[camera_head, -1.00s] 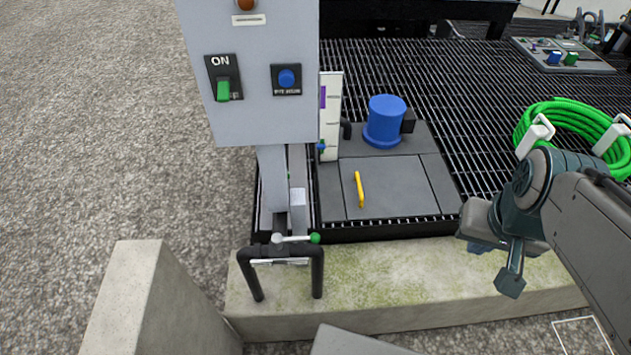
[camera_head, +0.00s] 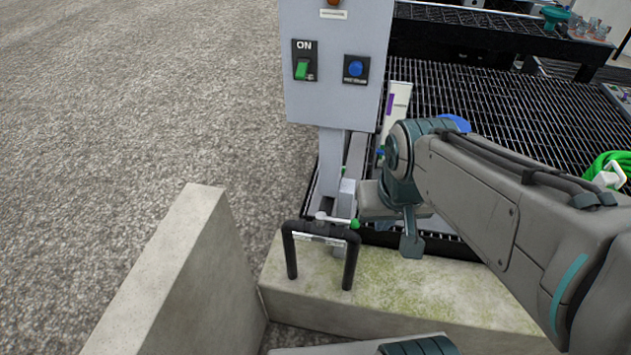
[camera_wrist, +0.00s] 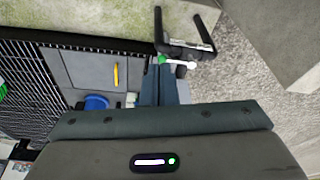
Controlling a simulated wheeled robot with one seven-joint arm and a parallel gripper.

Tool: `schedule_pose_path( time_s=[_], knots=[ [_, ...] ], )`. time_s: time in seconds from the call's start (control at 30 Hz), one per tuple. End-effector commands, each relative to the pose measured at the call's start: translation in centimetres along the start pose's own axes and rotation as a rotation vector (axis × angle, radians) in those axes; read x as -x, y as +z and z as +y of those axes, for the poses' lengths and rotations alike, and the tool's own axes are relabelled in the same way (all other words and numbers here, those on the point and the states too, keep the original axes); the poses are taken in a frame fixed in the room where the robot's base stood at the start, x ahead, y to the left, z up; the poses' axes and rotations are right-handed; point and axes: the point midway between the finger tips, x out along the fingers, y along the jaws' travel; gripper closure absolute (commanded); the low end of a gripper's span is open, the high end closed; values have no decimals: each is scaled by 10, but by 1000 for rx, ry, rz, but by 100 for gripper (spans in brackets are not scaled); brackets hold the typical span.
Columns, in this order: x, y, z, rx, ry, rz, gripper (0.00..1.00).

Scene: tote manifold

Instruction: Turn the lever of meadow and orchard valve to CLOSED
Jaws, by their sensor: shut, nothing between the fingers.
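A small lever (camera_head: 340,221) with a white arm and a green knob sits behind a black pipe guard (camera_head: 320,232). It points right in the head view, roughly level. The guard carries a white label too small to read, so I cannot confirm the valve's name. My gripper (camera_head: 411,246) is shut and empty, just right of the green knob and apart from it in the head view. In the wrist view my gripper's fingers (camera_wrist: 158,82) point toward the lever (camera_wrist: 178,63), with the knob just beyond the tips. The gap in depth is unclear.
A grey control box (camera_head: 335,95) with a green ON switch and blue button stands above the lever. A concrete wall (camera_head: 185,280) rises at left, and a mossy concrete curb (camera_head: 400,290) lies below. A yellow handle (camera_wrist: 116,75) lies on a grey panel.

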Motion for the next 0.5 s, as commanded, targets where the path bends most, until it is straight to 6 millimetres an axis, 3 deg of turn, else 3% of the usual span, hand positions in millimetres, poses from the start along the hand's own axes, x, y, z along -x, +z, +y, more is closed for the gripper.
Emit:
schedule_pose_path(
  time_s=[0.17, 0.5],
  knots=[
    [-36, -33, 2, -61, -4, -4, 100],
    [-145, -125, -5, -216, 43, 24, 100]
  ],
)
